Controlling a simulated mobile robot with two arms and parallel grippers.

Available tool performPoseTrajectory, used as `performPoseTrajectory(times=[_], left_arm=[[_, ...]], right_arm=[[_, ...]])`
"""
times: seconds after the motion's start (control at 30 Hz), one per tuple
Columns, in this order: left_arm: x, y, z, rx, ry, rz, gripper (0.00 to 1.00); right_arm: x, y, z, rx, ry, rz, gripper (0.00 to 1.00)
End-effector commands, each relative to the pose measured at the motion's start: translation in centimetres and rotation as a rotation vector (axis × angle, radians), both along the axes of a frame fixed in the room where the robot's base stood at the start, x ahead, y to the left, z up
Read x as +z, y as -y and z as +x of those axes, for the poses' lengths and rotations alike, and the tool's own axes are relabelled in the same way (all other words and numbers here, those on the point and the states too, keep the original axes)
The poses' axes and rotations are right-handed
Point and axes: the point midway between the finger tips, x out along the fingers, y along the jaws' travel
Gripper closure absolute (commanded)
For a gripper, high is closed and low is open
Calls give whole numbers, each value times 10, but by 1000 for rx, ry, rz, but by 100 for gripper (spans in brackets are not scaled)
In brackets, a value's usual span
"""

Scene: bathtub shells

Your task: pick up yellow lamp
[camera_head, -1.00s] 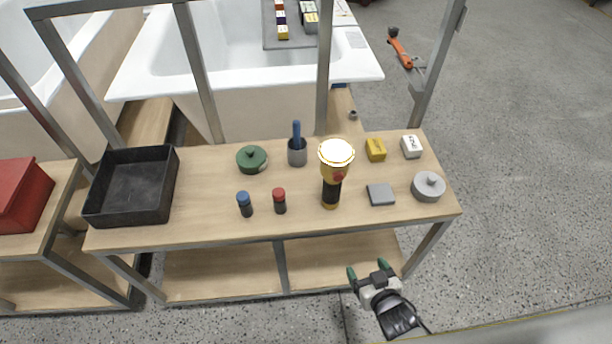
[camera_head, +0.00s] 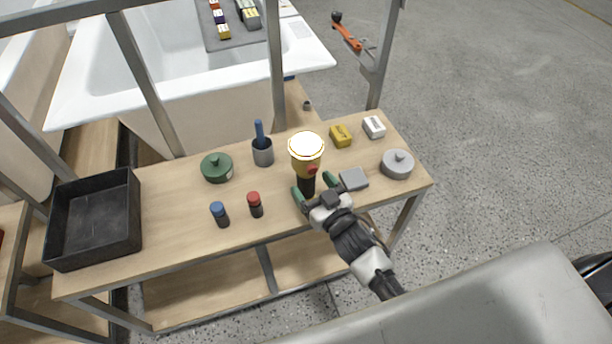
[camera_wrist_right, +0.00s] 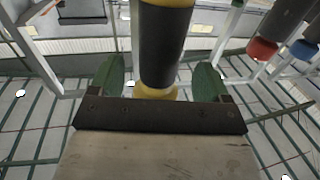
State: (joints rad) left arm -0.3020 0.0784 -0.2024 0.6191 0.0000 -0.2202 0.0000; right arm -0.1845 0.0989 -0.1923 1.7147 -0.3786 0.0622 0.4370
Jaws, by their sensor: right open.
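The yellow lamp (camera_head: 305,158) is a flashlight with a yellow head, a red button and a black handle. It stands upright, lens up, near the front edge of the wooden table. My right gripper (camera_head: 315,187) is open, with its green fingertips on either side of the lamp's black handle. The lamp's lower end is hidden behind the gripper in the head view. My left gripper is not in view.
Red-capped (camera_head: 255,205) and blue-capped (camera_head: 219,214) bottles stand left. A black bin (camera_head: 93,262) sits at the left end.

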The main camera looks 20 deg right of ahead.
Motion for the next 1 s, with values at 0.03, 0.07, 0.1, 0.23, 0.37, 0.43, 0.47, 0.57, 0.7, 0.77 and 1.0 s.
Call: performPoseTrajectory(times=[0.03,0.07,0.1,0.23,0.37,0.43,0.47,0.57,0.7,0.77,1.0], left_arm=[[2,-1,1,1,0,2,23],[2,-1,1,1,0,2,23],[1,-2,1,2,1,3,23],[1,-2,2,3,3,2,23],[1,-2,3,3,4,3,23],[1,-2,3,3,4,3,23],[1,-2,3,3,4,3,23],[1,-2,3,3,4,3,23],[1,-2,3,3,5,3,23],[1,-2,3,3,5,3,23],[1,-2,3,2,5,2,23]], right_arm=[[2,-1,10,0,2,0,22],[2,-2,14,0,2,1,22],[1,-4,19,0,1,1,22],[0,-6,28,0,0,1,22],[0,-7,30,0,0,1,22],[0,-6,29,0,0,1,22],[0,-6,29,0,0,1,22],[0,-6,29,0,0,1,37],[0,-6,29,0,0,1,59],[0,-6,29,0,0,1,68],[1,-6,29,1,1,1,80]])
